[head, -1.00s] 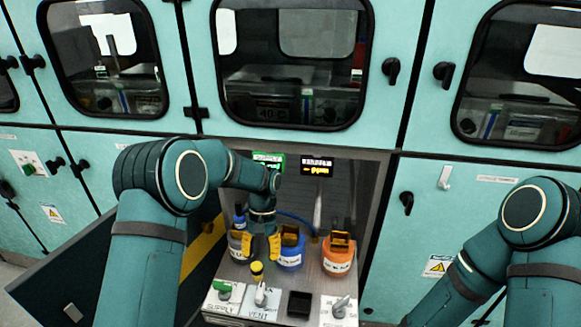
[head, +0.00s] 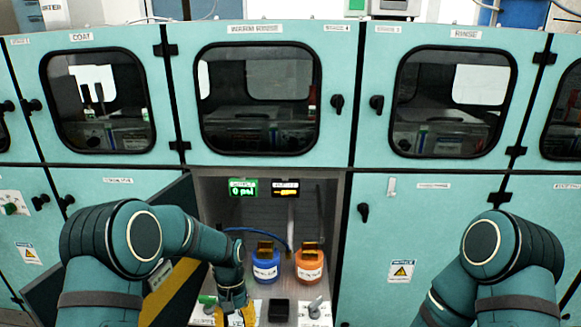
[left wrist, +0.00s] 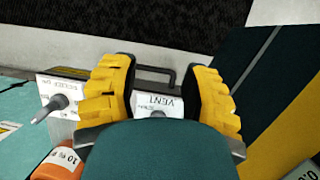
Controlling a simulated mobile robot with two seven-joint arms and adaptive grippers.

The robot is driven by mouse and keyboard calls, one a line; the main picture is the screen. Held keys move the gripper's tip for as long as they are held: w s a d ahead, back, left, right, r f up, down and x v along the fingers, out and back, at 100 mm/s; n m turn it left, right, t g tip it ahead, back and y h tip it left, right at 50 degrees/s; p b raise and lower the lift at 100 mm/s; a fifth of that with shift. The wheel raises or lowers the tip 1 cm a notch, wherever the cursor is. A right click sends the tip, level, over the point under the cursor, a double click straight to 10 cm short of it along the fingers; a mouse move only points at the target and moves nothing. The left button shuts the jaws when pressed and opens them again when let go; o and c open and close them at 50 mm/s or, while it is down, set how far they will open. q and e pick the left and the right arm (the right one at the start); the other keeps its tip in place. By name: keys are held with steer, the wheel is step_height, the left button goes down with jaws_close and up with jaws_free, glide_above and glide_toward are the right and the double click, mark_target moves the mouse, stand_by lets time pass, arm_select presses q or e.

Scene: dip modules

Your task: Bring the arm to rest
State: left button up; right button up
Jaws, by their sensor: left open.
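My left arm reaches into the open cabinet bay in the head view. My left gripper (head: 237,317) is low at the front of the bay, over the valve panel. In the left wrist view my left gripper (left wrist: 159,78) has its yellow fingers spread, with the block labelled VENT (left wrist: 158,104) showing between them. Whether they touch it is unclear. My wrist housing hides part of that block. My right arm (head: 490,262) is bent at the right of the head view, and its gripper is out of frame.
A blue container (head: 265,272) and an orange container (head: 309,270) stand in the bay. A green display (head: 242,188) reads 0 psi. A valve lever (head: 316,304) and a black square block (head: 279,310) are on the panel. The open door (head: 180,270) is left of the bay.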

arm_select(q)
steer(key=s+d+f+n+t+h, duration=0.1)
steer(key=s+f+t, duration=0.1)
steer(key=s+f, duration=0.3)
steer(key=s+d+f+n+t+h, duration=0.1)
steer(key=s+f, duration=0.4)
steer(key=s, duration=0.7)
steer(key=shift+s+d+f+t+h, duration=0.25)
steer(key=shift+d+t+h, duration=0.4)
steer(key=shift+t, duration=0.55)
